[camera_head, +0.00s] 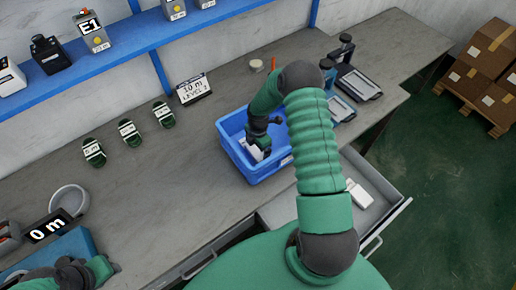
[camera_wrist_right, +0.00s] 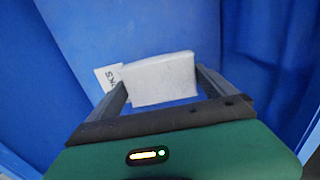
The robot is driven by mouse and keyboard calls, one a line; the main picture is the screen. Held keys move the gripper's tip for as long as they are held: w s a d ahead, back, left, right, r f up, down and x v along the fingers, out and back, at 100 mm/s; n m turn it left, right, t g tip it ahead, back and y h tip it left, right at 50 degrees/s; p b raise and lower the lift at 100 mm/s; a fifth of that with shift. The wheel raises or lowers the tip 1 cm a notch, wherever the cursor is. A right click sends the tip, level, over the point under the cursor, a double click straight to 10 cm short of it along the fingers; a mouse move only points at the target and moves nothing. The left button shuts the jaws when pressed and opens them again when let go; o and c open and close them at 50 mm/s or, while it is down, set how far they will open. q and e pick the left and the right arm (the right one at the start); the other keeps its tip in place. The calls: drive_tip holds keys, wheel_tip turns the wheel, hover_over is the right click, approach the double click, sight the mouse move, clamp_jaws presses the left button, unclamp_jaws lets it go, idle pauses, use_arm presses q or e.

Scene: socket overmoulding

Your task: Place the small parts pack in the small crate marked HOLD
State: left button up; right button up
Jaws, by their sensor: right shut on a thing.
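A small blue crate (camera_head: 238,166) stands on the grey bench, with a pale label on its front side that I cannot read. My right gripper (camera_head: 262,143) reaches down into this crate. In the right wrist view, my right gripper (camera_wrist_right: 163,88) is shut on a white pack (camera_wrist_right: 160,78), with blue crate walls around it. A white tag with dark letters (camera_wrist_right: 108,76) shows beside the pack. I cannot tell whether the pack touches the crate floor. My left gripper (camera_head: 88,274) is at the lower left, its fingers unclear.
An open drawer (camera_head: 385,205) below the bench holds a white item (camera_head: 358,192). Several green round-ended pieces (camera_head: 128,133) with labels lie left of the crate, near a "10 m LEVEL 2" sign (camera_head: 194,88). Tablet-like devices (camera_head: 358,85) stand to the right. A blue shelf (camera_head: 140,43) runs behind.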

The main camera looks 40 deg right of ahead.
drive_tip(key=shift+s, duration=0.1)
drive_tip(key=o, duration=1)
